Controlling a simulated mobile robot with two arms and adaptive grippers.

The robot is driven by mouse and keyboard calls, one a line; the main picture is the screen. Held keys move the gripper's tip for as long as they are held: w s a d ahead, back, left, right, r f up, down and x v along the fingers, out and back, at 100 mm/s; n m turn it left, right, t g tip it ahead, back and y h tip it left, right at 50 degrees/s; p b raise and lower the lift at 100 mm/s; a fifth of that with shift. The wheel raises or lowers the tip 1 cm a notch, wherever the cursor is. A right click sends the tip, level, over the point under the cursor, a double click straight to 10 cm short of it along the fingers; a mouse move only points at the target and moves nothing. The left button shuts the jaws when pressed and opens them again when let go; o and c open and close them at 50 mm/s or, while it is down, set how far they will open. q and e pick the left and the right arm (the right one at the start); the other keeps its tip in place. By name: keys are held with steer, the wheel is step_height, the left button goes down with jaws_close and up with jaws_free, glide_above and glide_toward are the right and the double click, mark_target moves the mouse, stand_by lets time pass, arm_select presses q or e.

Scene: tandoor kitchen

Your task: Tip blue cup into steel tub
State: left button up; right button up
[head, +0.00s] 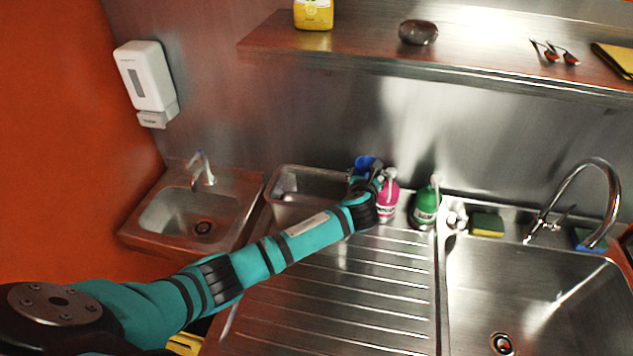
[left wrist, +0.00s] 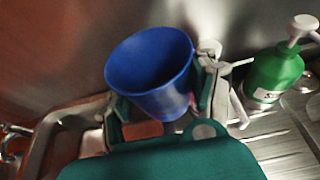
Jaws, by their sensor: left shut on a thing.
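My left gripper (head: 364,180) is shut on the blue cup (head: 363,163), just to the right of the steel tub. In the left wrist view the blue cup (left wrist: 150,73) sits between the fingers with its open rim toward the camera; I cannot make out anything inside it. The steel tub (head: 291,207) stands at the back left of the ribbed drainboard, and its rim also shows in the left wrist view (left wrist: 48,130). The cup is at the tub's right end, and its exact height above the rim is hard to tell. My right gripper is not in view.
A pink bottle (head: 389,202) stands close behind the gripper, with a green pump bottle (head: 425,206) to its right. A sponge (head: 487,225), tap (head: 571,205) and large sink lie further right. A small hand basin (head: 186,213) is left. A shelf (head: 440,70) overhangs the back.

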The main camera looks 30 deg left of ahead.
arm_select(q)
steer(key=shift+s+d+r, duration=0.1)
steer(key=shift+s, duration=0.1)
steer(key=shift+w+a+f, duration=0.1)
steer(key=shift+a+f, duration=0.1)
steer(key=shift+a+f+n+h, duration=0.3)
steer(key=shift+a+n+h, duration=0.1)
steer(key=shift+n, duration=0.2)
steer(key=shift+s+a+t, duration=0.1)
steer(key=shift+s+t, duration=0.15)
steer(key=shift+t, duration=0.05)
steer(key=shift+s+a+r+n+h, duration=0.1)
steer(key=shift+a+r+n+h, duration=0.1)
steer(key=shift+n+h, duration=0.15)
steer(key=shift+s+a+r+n, duration=0.15)
steer(key=shift+a+n, duration=0.2)
steer(key=shift+n, duration=0.2)
steer(key=shift+s+a+r+n+t+h+b, duration=0.15)
steer(key=shift+a+n+t+h+b, duration=0.35)
steer(key=shift+n+b, duration=0.75)
steer(key=shift+s+a+r+n+t+h+b, duration=0.1)
steer(key=shift+s+a+n+t+h+b, duration=0.2)
steer(key=shift+n+t+b, duration=0.9)
steer(key=shift+s+a+r+n+t+h+b, duration=0.2)
steer(key=shift+a+n+b, duration=0.45)
steer(key=shift+b, duration=1.1)
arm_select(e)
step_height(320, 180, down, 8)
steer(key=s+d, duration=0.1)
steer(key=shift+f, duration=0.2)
